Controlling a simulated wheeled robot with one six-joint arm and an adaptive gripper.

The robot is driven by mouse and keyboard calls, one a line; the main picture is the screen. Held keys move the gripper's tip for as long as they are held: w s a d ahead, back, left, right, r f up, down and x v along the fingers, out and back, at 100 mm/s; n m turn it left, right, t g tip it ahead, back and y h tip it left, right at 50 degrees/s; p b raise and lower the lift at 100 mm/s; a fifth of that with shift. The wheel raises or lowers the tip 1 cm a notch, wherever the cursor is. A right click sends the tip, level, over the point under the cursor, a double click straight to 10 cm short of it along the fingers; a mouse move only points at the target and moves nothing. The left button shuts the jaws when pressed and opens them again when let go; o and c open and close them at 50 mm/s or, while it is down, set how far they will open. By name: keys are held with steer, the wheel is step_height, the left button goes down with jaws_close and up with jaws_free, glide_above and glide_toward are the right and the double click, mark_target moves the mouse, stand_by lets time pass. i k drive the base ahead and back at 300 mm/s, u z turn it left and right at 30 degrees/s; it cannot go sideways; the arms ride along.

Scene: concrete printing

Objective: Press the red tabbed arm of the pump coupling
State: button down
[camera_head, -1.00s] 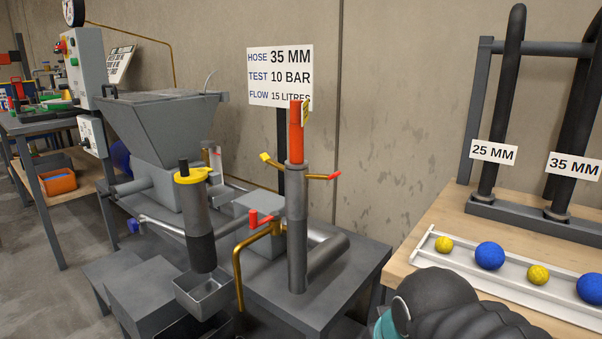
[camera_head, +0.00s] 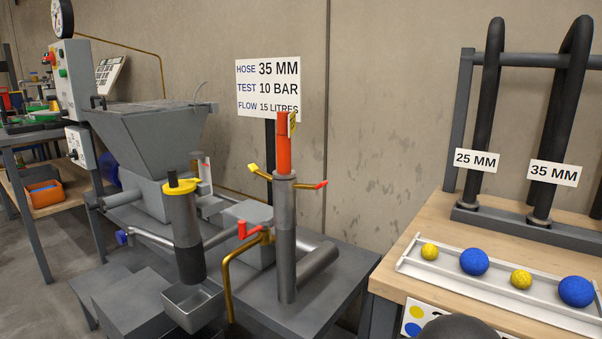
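The pump coupling (camera_head: 285,235) is an upright grey pipe on the grey pump bench, with an orange-red section (camera_head: 284,150) at its top. Two thin brass arms stick out near its upper end. The arm on the right ends in a red tab (camera_head: 320,185); the arm on the left ends in a yellow tab (camera_head: 254,169). Both arms stand out roughly sideways from the pipe. My gripper is not in view. Only a dark rounded part of my arm shows at the bottom right edge, well apart from the coupling.
A brass pipe with a red handle (camera_head: 243,230) stands just left of the coupling. A yellow-topped grey cylinder (camera_head: 185,235) hangs above a metal cup (camera_head: 193,303). A sign (camera_head: 267,88) stands behind. A wooden table (camera_head: 395,277) with a ball tray and hoses is at right.

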mark_target(298, 186)
steer(key=u, duration=0.9)
steer(key=k, duration=0.55)
steer(key=z, duration=1)
